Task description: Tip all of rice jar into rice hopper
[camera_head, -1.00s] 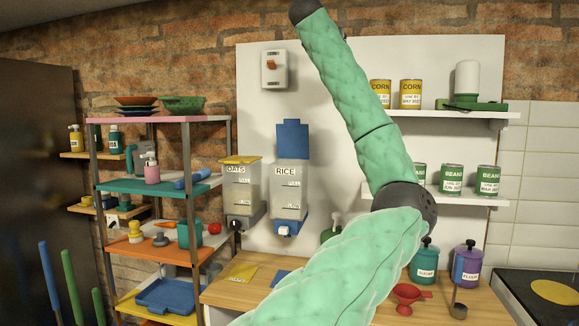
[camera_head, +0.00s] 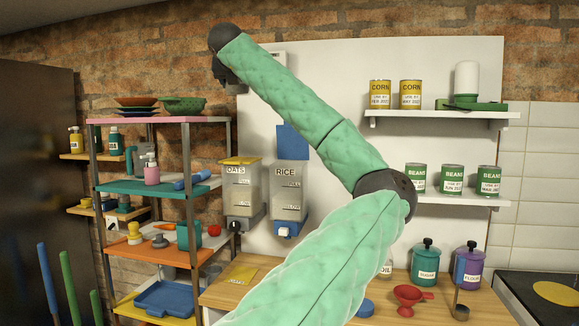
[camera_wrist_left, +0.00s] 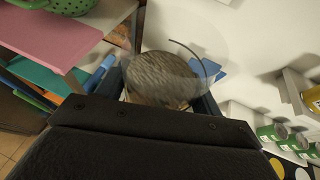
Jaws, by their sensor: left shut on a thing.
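The rice jar (camera_wrist_left: 160,75) is a clear round jar, seen in the left wrist view with greyish grains inside. My left gripper (camera_head: 219,70) is shut on it, with a dark finger on either side. In the head view only a dark part of this gripper shows, at the upper left, and I cannot make out the jar there. The rice hopper (camera_head: 288,190) is a clear wall bin marked RICE with a blue outlet. Its blue lid (camera_head: 292,142) stands raised behind it. The gripper is above and left of the hopper in the picture. My right gripper is out of view.
The oats hopper (camera_head: 240,187), with a yellow lid down, hangs left of the rice hopper. A shelf rack (camera_head: 160,119) with bowls and bottles stands further left. Cans fill wall shelves (camera_head: 440,115) at right. Canisters and a red scoop (camera_head: 408,294) are on the counter.

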